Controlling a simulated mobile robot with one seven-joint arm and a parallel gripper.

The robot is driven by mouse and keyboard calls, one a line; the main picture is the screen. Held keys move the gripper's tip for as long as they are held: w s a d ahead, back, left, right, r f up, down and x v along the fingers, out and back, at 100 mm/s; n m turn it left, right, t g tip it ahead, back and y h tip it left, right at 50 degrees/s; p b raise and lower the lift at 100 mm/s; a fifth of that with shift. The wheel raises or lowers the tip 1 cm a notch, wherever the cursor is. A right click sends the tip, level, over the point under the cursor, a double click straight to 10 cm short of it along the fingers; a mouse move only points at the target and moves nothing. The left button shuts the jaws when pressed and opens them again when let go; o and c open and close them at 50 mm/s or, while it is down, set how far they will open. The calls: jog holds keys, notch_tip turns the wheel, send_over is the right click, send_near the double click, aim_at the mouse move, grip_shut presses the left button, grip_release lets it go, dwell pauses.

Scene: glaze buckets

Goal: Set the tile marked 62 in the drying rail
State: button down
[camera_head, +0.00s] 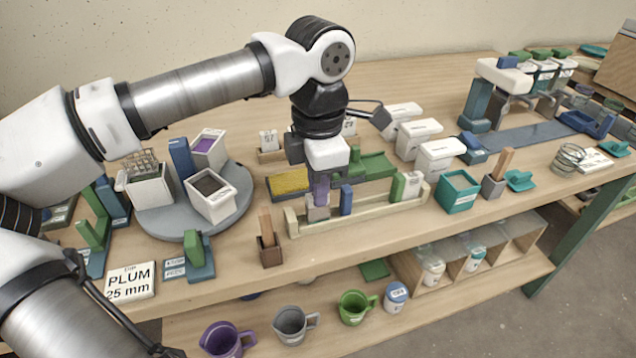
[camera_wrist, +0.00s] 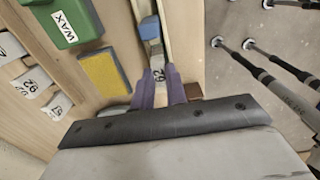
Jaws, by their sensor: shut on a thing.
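My gripper (camera_head: 319,190) points down over the left part of the drying rail (camera_head: 375,217), its purple fingers shut on the tile marked 62. The tile (camera_head: 317,211) shows a pale lower part below the fingers, low at the rail. Whether it is seated in a slot cannot be told. A blue tile (camera_head: 346,200) stands in the rail just right of my gripper. A green and white tile (camera_head: 398,188) stands near the rail's right end.
A yellow sponge (camera_head: 289,181) and a green WAX box (camera_wrist: 67,22) lie behind the rail. A small brown holder (camera_head: 269,249) stands before its left end. A grey turntable (camera_head: 150,226) with buckets is at left, a teal bucket (camera_head: 458,192) at right. Cups stand on the shelf below.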

jog(key=shift+f, duration=0.3)
jog(key=c, duration=1.3)
grip_release()
jog(key=shift+c, duration=0.2)
notch_tip(320, 180, up, 7)
jog(key=p, duration=0.4)
jog(key=shift+r+p, duration=0.1)
jog(key=shift+p, duration=0.3)
